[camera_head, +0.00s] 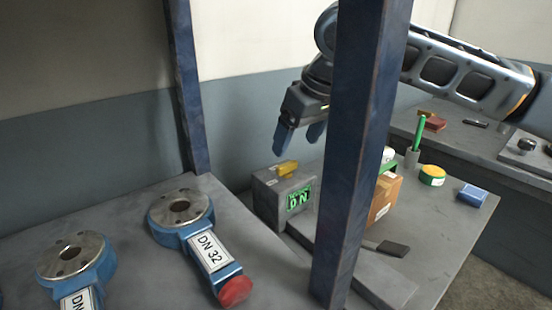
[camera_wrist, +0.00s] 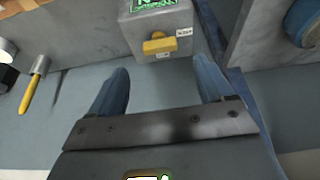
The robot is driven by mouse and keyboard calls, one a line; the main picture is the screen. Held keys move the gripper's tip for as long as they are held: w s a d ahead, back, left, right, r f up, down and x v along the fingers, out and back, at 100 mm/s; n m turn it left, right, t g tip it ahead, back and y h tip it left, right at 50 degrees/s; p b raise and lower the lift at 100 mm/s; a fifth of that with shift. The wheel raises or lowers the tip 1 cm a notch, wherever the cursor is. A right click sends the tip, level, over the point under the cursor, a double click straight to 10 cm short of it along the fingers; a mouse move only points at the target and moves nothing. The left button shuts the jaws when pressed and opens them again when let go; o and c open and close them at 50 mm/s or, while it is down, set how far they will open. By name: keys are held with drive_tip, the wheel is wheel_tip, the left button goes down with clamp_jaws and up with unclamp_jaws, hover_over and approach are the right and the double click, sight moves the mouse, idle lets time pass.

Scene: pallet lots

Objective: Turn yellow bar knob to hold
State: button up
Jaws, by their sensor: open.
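The yellow bar knob (camera_head: 287,168) sits on top of a small grey box (camera_head: 267,205) with a green lit display (camera_head: 299,198) on its side. In the wrist view the knob (camera_wrist: 160,44) lies just beyond the fingertips, roughly midway between them, its bar running about left to right. Small white labels (camera_wrist: 184,32) sit beside it, too small to read. My gripper (camera_head: 299,136) is open and empty, above the box and apart from the knob. Its blue fingers (camera_wrist: 160,68) also show in the wrist view, spread wider than the knob.
A dark blue post (camera_head: 352,150) stands in front of my arm and hides part of the bench. Blue flanged parts (camera_head: 204,242) labelled DN 32 lie on the near table. A cardboard box (camera_head: 383,198), a yellow-green roll (camera_head: 432,175) and a blue block (camera_head: 472,195) stand right of the post.

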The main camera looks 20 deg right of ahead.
sight(287, 164)
drive_tip(key=x, duration=0.6)
drive_tip(key=shift+w+a+f, duration=0.1)
drive_tip(key=shift+f, duration=0.1)
drive_tip(key=shift+c, duration=0.4)
drive_tip(key=c, duration=1)
drive_tip(key=shift+o, duration=0.2)
